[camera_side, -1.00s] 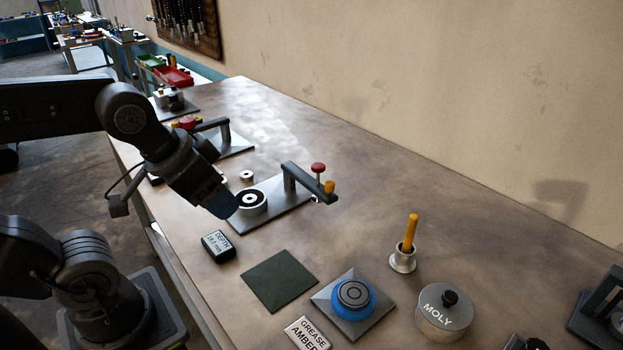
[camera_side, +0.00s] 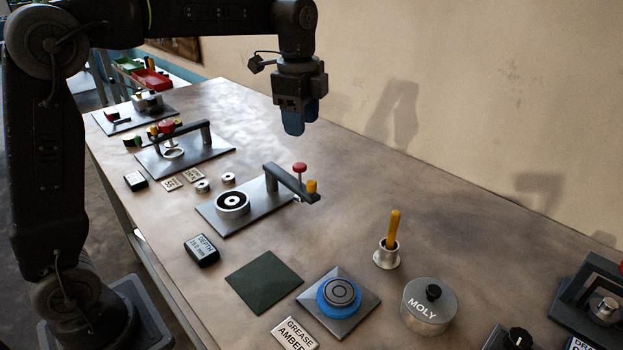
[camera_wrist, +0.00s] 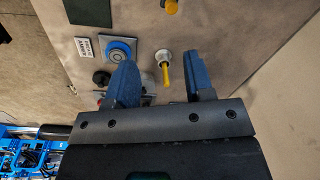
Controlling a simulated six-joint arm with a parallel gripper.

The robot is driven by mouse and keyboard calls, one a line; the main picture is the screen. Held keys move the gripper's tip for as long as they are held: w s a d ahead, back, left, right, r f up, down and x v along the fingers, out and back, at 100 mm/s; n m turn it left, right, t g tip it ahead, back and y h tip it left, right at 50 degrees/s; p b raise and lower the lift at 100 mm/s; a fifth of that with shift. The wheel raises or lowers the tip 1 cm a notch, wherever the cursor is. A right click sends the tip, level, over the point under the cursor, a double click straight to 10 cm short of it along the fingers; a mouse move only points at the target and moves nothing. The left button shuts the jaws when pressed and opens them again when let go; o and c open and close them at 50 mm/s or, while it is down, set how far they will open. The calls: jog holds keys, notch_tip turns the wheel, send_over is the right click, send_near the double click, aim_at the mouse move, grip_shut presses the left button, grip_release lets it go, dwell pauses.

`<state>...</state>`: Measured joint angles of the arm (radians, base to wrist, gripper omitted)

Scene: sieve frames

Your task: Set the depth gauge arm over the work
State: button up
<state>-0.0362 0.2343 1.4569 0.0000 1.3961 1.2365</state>
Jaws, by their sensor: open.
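The depth gauge has a grey base plate (camera_side: 214,222) with a dark arm (camera_side: 286,180) on a post. The arm carries a red knob (camera_side: 300,168) and a yellow knob (camera_side: 312,187) and points to the right, away from the work.
A depth readout (camera_side: 202,250), green mat (camera_side: 264,281), blue-ringed fixture (camera_side: 340,294), grease label (camera_side: 295,333), MOLY tin (camera_side: 428,308) and yellow-handled brush in a cup (camera_side: 387,256) stand in front. Another gauge station (camera_side: 190,160) is farther back. Bench right of the gauge is clear.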

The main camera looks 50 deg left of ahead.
aim_at(312, 182)
jog(key=shift+m+g, duration=0.3)
jog(key=shift+m, duration=0.6)
jog(key=w+f, duration=0.1)
jog(key=f, duration=0.4)
jog(key=w+f, duration=0.1)
jog(key=f, duration=0.9)
jog(key=shift+w+a, duration=0.15)
jog(key=shift+w, duration=0.25)
jog(key=shift+c, duration=0.3)
grip_shut()
